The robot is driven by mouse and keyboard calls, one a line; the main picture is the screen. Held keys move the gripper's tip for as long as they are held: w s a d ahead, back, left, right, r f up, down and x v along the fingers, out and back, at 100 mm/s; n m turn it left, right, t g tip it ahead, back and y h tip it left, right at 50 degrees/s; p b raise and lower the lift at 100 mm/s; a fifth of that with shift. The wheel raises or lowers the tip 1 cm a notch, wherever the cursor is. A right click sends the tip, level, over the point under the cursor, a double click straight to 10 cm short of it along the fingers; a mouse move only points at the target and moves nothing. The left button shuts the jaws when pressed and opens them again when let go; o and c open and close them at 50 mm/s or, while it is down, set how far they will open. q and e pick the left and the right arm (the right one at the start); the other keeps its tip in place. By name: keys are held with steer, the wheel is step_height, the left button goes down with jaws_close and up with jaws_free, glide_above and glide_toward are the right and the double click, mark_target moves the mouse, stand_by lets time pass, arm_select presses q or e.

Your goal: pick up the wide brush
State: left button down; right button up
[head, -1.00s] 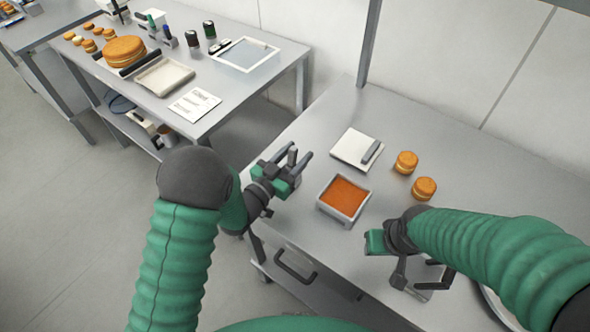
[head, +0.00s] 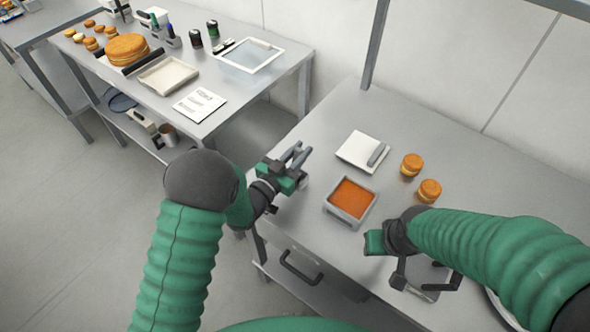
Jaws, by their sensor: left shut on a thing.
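My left gripper (head: 298,156) is over the left edge of the near table, its grey fingers drawn close together. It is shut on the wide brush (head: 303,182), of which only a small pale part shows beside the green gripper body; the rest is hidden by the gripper. My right gripper (head: 428,280) is low over the front of the same table, its dark fingers spread apart. It is open with nothing seen between them.
A tray of orange filling (head: 352,197) stands between my grippers. Behind it are a white board (head: 360,148) with a grey tool (head: 378,154) and two filled rounds (head: 412,164). A flat grey item (head: 432,290) lies under my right gripper. Another table with trays stands at left.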

arm_select(q)
steer(key=shift+r, duration=0.1)
arm_select(e)
steer(key=shift+a, duration=0.1)
steer(key=shift+d+f, duration=0.15)
steer(key=shift+d, duration=0.5)
arm_select(q)
step_height(320, 180, up, 10)
steer(key=shift+d, duration=0.15)
arm_select(e)
steer(key=shift+a, duration=0.45)
arm_select(q)
steer(key=shift+d, duration=0.35)
arm_select(e)
steer(key=shift+d, duration=0.3)
arm_select(q)
steer(key=shift+a, duration=0.25)
arm_select(e)
steer(key=shift+a, duration=0.2)
arm_select(q)
steer(key=shift+d, duration=0.15)
arm_select(e)
steer(key=shift+d, duration=0.1)
